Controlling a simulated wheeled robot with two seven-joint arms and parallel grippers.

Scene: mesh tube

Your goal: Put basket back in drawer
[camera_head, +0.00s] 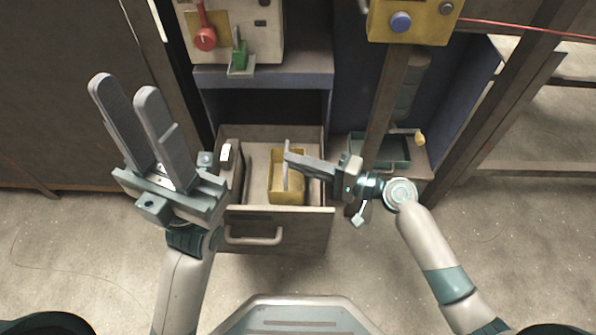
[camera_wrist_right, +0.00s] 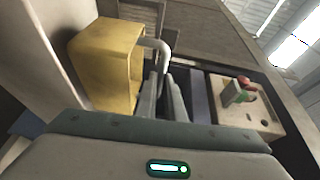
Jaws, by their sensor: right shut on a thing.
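A yellow basket (camera_head: 287,197) with a pale grey handle (camera_head: 286,165) shows over the floor of the open drawer (camera_head: 318,222). I cannot tell whether it rests on the drawer floor or hangs just above it. My right gripper (camera_head: 300,162) reaches in from the right and is shut on the handle. In the right wrist view the basket (camera_wrist_right: 100,62) is tilted in the picture, and its handle (camera_wrist_right: 157,46) runs to my fingers (camera_wrist_right: 165,98). My left gripper (camera_head: 128,100) is open and empty, raised left of the drawer, its two fingers apart.
The drawer sits pulled out under a blue-grey shelf (camera_head: 265,77) with a control box carrying a red knob (camera_head: 205,39). A teal bin (camera_head: 385,150) stands right of the drawer, beyond a brown post (camera_head: 385,105). The floor in front is clear.

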